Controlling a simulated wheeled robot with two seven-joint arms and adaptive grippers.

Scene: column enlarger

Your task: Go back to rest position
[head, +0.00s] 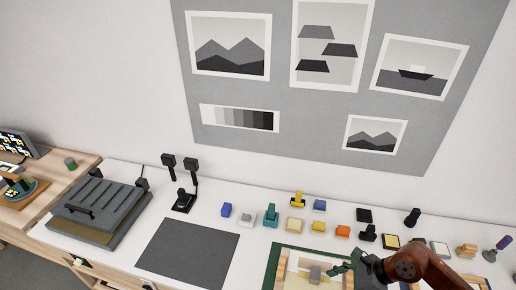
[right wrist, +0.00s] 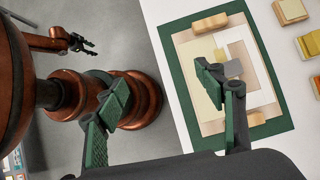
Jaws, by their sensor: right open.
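My right gripper (head: 345,268) is in the lower right of the head view, over the right part of a green-bordered mat (head: 270,272). In the right wrist view its two green fingers (right wrist: 165,88) are wide apart with nothing between them. One finger overlaps the mat (right wrist: 178,112) in the picture; the other shows against the floor and my own base. My left gripper (right wrist: 84,45) is not in the head view. It shows small and dark at the upper left of the right wrist view, with its fingers apart and empty, over the floor.
A pale easel with wooden strips and a grey block (head: 315,274) lies on the mat. Several small coloured blocks, such as a teal one (head: 271,216), stand behind it. A dark flat sheet (head: 188,254) and a grey lidded case (head: 98,212) lie to the left.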

